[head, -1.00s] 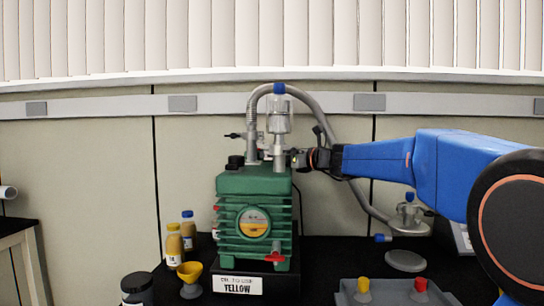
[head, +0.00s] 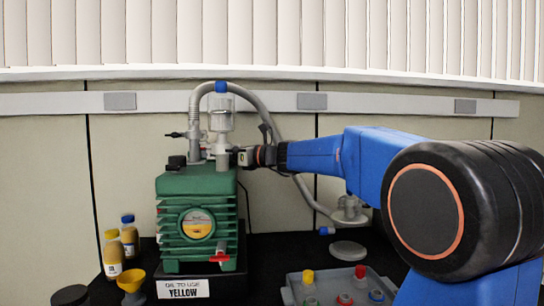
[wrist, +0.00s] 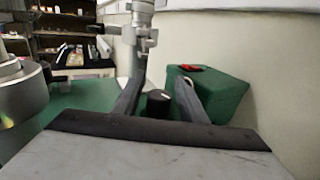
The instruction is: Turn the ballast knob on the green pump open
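The green pump (head: 197,213) stands on the dark bench in the head view, with a gauge on its front and a red tap low on its right. My gripper (head: 236,157) is at the pump's upper right edge; its fingertips are hard to make out there. In the wrist view a black knob (wrist: 158,102) with a white mark stands between the two fingers of my gripper (wrist: 160,84). The fingers are spread, with gaps visible beside the knob. Green pump surface (wrist: 85,95) shows to the left. I cannot tell the knob's setting.
Metal and glass fittings (head: 220,125) and a grey hose (head: 275,120) rise above the pump. Yellow-filled bottles (head: 113,254), a yellow funnel (head: 131,280) and a "YELLOW" label (head: 183,288) are near it. A grey tray (head: 335,276) is at front right. A green box (wrist: 215,92) shows in the wrist view.

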